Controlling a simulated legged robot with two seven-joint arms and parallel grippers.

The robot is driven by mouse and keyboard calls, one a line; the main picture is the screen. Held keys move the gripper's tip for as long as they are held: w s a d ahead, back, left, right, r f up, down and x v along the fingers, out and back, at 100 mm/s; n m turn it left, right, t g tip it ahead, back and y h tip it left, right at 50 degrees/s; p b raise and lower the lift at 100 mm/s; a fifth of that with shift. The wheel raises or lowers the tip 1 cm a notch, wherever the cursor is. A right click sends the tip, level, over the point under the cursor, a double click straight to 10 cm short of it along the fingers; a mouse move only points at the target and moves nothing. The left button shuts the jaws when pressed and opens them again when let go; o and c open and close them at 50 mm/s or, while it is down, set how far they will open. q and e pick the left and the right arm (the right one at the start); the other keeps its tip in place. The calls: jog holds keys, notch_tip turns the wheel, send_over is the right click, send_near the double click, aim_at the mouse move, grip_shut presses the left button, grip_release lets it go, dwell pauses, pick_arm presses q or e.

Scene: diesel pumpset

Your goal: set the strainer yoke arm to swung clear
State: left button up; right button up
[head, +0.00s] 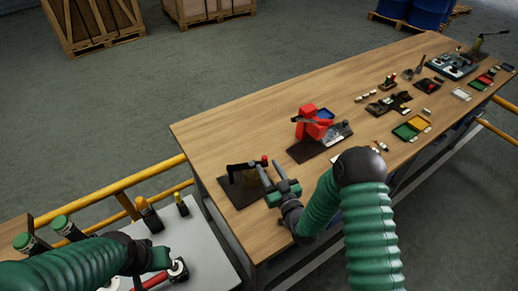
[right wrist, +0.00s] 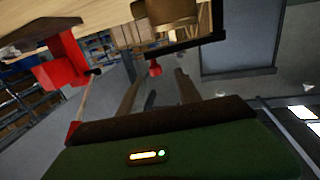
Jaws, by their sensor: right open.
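The strainer yoke arm appears to be the black bar (head: 243,165) with a red knob (head: 264,160) at its right end, above a dark base plate (head: 240,190) at the table's near left corner. In the right wrist view, the black bar (right wrist: 185,48) lies beside a brass-coloured body (right wrist: 170,14). My right gripper (head: 266,172) is open, just on the near side of the knob. The knob (right wrist: 155,68) shows between and beyond its fingers (right wrist: 155,84); contact cannot be told. My left gripper (head: 172,267) is at lower left; its jaws are unclear.
A red device (head: 312,125) on a dark plate stands right of the yoke arm. Several small parts and a green-and-yellow tray (head: 408,130) lie farther right. A grey surface with green-capped bottles (head: 65,226) is at lower left. Yellow rails (head: 130,185) run beside the table.

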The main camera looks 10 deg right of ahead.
aim_at(264, 156)
jog(key=x, duration=0.2)
jog(key=d+x, duration=0.1)
jog(key=x, duration=0.1)
jog(key=p+x, duration=0.1)
jog(key=x, duration=0.2)
jog(key=shift+w+d, duration=0.15)
jog(key=shift+w, duration=0.35)
jog(key=shift+w+a+f, duration=0.1)
jog(key=shift+w+a, duration=0.1)
jog(key=shift+a, duration=0.3)
jog(key=shift+d, duration=0.2)
grip_shut()
jog(key=shift+a, duration=0.1)
